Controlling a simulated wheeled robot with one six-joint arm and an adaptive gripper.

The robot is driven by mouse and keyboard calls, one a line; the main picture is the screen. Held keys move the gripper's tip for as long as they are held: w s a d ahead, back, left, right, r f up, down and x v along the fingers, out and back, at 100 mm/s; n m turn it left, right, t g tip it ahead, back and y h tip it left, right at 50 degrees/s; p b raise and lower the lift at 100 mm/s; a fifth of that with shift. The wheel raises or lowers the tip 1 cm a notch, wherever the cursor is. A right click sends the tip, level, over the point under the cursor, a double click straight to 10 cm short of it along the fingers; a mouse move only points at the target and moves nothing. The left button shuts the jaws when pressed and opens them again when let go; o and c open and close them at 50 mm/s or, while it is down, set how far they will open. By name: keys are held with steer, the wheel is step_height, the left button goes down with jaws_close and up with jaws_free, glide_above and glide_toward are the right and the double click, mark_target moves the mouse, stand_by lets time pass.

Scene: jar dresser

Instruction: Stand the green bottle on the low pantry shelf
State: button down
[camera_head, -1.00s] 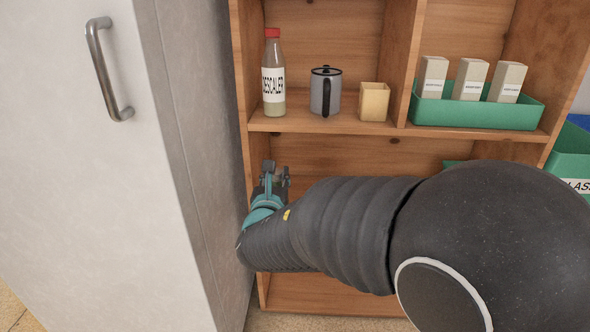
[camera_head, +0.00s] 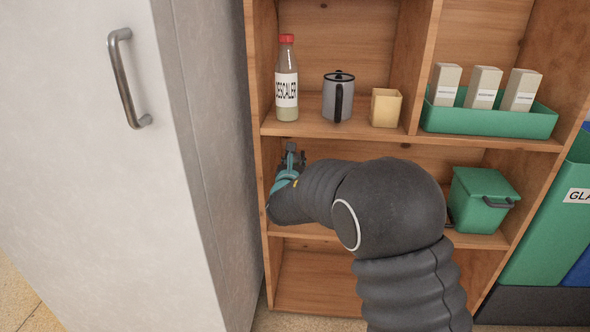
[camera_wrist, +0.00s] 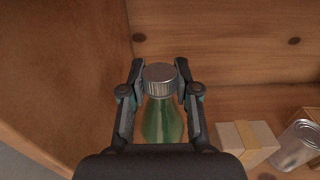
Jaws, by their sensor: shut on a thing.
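The green bottle (camera_wrist: 163,121) with a grey ribbed cap (camera_wrist: 160,74) is between the fingers of my gripper (camera_wrist: 160,88) in the wrist view.
In the wrist view a cardboard box (camera_wrist: 246,143) and a metal can (camera_wrist: 297,145) stand right of the bottle. A green lidded bin (camera_head: 484,200) stands at the compartment's right. A white cabinet (camera_head: 150,200) is left.

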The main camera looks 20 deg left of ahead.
steer(key=f, duration=0.4)
steer(key=shift+w, duration=0.2)
steer(key=shift+f, duration=0.15)
steer(key=c, duration=0.8)
jaws_free()
steer(key=shift+c, duration=0.2)
steer(key=v, duration=1.2)
steer(key=shift+b, duration=0.45)
